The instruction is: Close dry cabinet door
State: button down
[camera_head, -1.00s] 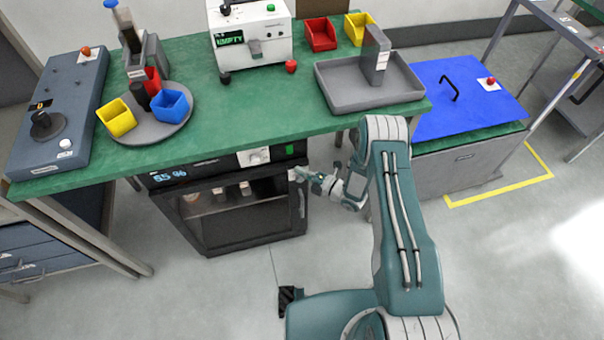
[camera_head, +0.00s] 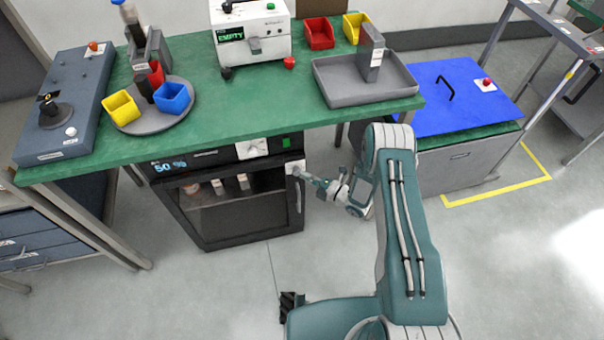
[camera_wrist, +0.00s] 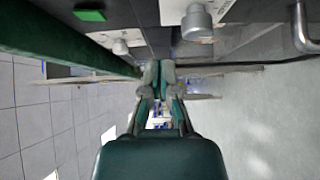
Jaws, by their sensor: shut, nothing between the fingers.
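The dry cabinet (camera_head: 205,158) stands under the green bench, with a lit percent display on its top panel. Its dark-framed glass door (camera_head: 245,240) fronts it, and a few small items show behind the glass. I cannot tell whether the door is flush or slightly ajar. A pale upright handle (camera_head: 298,203) is at the door's right side. My gripper (camera_head: 300,172) is at the door's upper right corner, partly blurred into it; contact is unclear. In the wrist view my gripper (camera_wrist: 160,68) has its fingers together and empty, with a metal handle (camera_wrist: 303,30) at upper right.
The green bench top (camera_head: 250,100) overhangs the cabinet. A grey tray (camera_head: 345,100), a white tester (camera_head: 262,50) and a round tray of bins (camera_head: 140,122) stand on it. A blue-lidded chest (camera_head: 425,115) is to the right. The floor in front is clear.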

jog(key=v, duration=0.8)
